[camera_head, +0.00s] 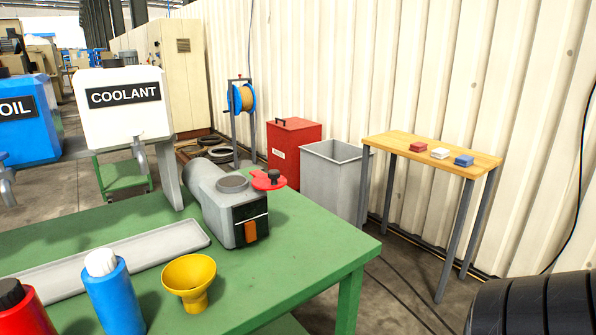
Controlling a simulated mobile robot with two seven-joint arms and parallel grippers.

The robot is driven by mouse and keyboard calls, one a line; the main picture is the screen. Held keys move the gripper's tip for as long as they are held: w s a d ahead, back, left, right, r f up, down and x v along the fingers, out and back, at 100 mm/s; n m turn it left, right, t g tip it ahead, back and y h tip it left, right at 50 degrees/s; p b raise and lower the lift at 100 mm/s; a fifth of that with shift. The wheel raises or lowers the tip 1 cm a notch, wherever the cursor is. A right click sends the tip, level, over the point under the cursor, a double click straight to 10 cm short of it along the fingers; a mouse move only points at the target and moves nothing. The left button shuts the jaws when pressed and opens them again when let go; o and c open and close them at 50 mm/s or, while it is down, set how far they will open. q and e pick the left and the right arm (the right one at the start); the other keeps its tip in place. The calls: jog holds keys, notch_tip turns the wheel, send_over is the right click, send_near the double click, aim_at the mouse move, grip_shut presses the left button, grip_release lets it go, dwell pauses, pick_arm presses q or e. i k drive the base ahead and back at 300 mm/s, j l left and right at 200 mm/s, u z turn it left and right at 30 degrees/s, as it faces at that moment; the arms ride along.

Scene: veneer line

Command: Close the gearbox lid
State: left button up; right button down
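The grey gearbox (218,207) stands on the green table (300,251) near its back edge. A round dark area (232,183) on its top looks like the filler opening. The red lid (264,184) with a black knob sits out to the right of this opening, beside rather than over it. Whether a hinge joins the lid to the gearbox is too small to tell. The front face has a black panel with an orange patch. Neither of my grippers is in view.
A yellow funnel (189,282), a blue bottle (114,299), a red bottle (24,311) and a grey tray (110,262) are on the table's left part. A white COOLANT tank (122,110) stands behind. The table's right part is clear. A black ribbed object (535,305) fills the lower right corner.

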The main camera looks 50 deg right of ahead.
aim_at(273, 181)
jog(key=k+l, duration=0.1)
jog(key=l, duration=0.5)
jog(key=k+l+u, duration=0.1)
jog(key=l, duration=0.75)
jog(key=i+j, duration=0.1)
jog(key=i, duration=0.15)
